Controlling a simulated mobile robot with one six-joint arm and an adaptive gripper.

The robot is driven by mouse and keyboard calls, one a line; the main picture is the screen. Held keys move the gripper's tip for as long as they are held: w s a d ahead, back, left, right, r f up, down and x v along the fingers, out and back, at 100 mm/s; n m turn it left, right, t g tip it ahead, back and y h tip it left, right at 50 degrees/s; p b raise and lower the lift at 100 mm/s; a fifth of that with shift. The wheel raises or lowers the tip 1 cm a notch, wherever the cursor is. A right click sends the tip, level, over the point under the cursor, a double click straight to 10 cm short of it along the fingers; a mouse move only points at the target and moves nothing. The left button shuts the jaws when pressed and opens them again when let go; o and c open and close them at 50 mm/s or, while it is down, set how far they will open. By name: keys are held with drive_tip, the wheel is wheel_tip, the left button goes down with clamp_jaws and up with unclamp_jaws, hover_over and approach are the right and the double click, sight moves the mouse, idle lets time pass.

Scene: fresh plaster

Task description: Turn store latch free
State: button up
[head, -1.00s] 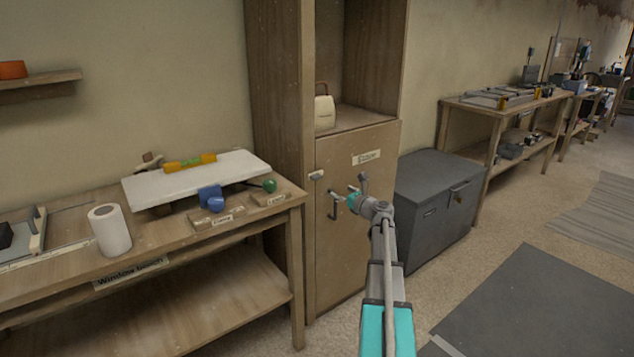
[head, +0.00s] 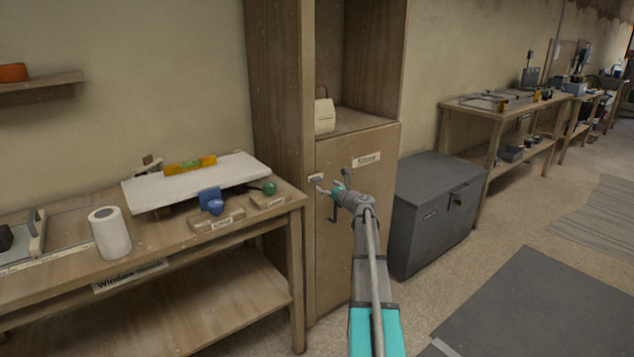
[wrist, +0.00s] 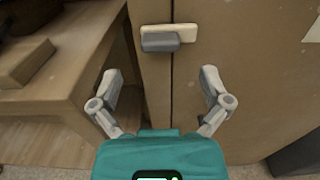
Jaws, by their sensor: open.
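The store latch (head: 316,178) is a small pale plate with a grey turning piece at the left edge of the wooden cabinet door labelled "Store" (head: 353,240). In the wrist view the latch's grey piece (wrist: 161,42) lies roughly level across the pale plate (wrist: 182,33), over the door's edge. My gripper (head: 328,187) is just right of and slightly below the latch in the head view. In the wrist view my gripper (wrist: 160,76) is open, its two fingers spread on either side below the latch, with nothing between them.
A grey chest (head: 430,215) stands on the right. Open floor lies front right.

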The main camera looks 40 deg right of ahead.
sight(319, 181)
drive_tip(key=shift+w, duration=3.05)
drive_tip(key=c, duration=1.2)
